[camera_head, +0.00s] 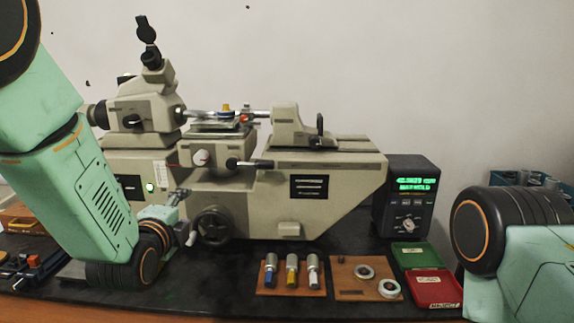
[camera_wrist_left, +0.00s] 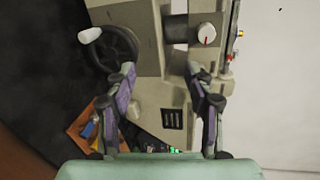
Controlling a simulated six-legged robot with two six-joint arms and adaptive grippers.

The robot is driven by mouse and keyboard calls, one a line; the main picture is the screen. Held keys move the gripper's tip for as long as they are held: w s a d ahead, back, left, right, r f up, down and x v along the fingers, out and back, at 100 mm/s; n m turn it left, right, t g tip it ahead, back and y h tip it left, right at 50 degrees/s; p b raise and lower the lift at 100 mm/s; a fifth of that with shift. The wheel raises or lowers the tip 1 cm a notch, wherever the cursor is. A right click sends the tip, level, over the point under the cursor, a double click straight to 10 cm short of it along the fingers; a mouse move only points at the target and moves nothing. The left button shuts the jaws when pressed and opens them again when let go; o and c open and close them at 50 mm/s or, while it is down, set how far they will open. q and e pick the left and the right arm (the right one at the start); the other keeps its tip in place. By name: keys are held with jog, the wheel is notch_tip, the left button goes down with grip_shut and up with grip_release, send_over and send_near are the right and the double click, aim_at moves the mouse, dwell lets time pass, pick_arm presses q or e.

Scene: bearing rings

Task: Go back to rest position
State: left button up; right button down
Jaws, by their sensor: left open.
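My left gripper (camera_head: 186,214) is in front of the grey measuring machine (camera_head: 300,205), near its black handwheel (camera_head: 212,226). In the left wrist view the gripper (camera_wrist_left: 160,75) is open, with nothing between its fingers and the machine body behind them. Two bearing rings, one farther back (camera_head: 364,271) and one nearer (camera_head: 389,288), lie on a wooden board (camera_head: 345,287). My right arm shows at the right edge, but its gripper is out of view.
A green tray (camera_head: 415,255) and a red tray (camera_head: 434,288) stand right of the rings. A black display box (camera_head: 408,195) stands beside the machine. Tools lie at the far left.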

pick_arm(q)
jog(key=s+f+n+g+b, duration=0.1)
jog(key=s+f+n+g, duration=0.3)
jog(key=s+f+n, duration=0.5)
jog(key=s+f+n+g, duration=0.3)
jog(key=s+f+n, duration=0.25)
jog(key=f, duration=0.75)
jog(key=s+f+n+g, duration=0.1)
jog(key=s+f+g, duration=0.2)
jog(key=s, duration=0.6)
jog(key=s+f+n+g+b, duration=0.1)
jog(key=s+f+n+g, duration=0.1)
jog(key=s+f, duration=0.6)
jog(key=s+a+f+n+g+b, duration=0.1)
jog(key=s+f+n+g, duration=0.1)
jog(key=s+f, duration=0.4)
jog(key=s+g, duration=0.1)
jog(key=s, duration=0.4)
jog(key=shift+s+g, duration=0.4)
